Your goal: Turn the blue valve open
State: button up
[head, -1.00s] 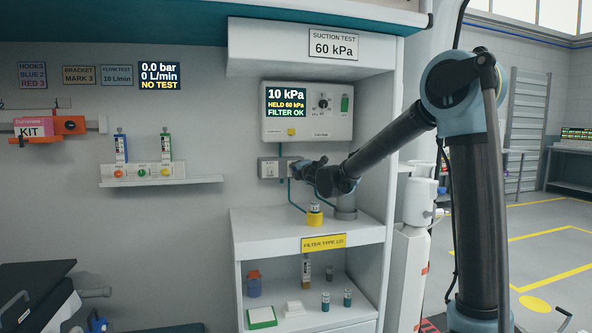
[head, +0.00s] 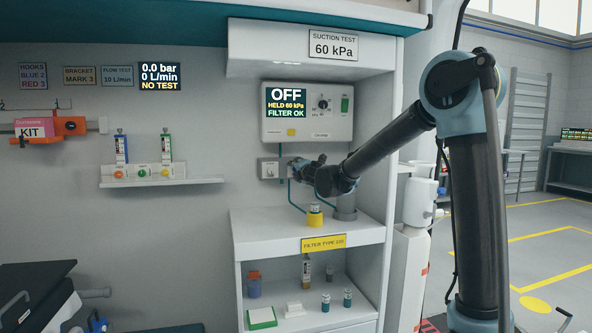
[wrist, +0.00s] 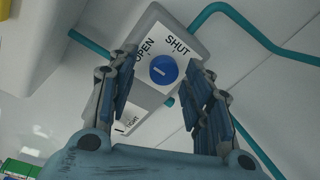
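The blue valve (wrist: 163,69) is a round blue knob with a short white mark, on a white plate (wrist: 150,45) lettered OPEN and SHUT. The mark lies nearly level in the wrist view; I cannot tell which label it points to. My gripper (wrist: 162,62) is open, with one finger on each side of the knob and a gap visible on both sides. In the head view my gripper (head: 297,169) is at the grey valve box (head: 268,169) on the wall, and hides the knob.
The suction panel (head: 307,117) above reads OFF, HELD 60 kPa, FILTER OK. Teal tubing (wrist: 248,22) runs close by. Below is a shelf (head: 262,222) with a yellow-based filter (head: 315,217). A ledge (head: 200,182) with two gauges is to the left.

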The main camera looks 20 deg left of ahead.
jog(key=shift+s+d, duration=0.1)
jog(key=v, duration=1.1)
jog(key=shift+s, duration=0.45)
jog(key=shift+d, duration=0.1)
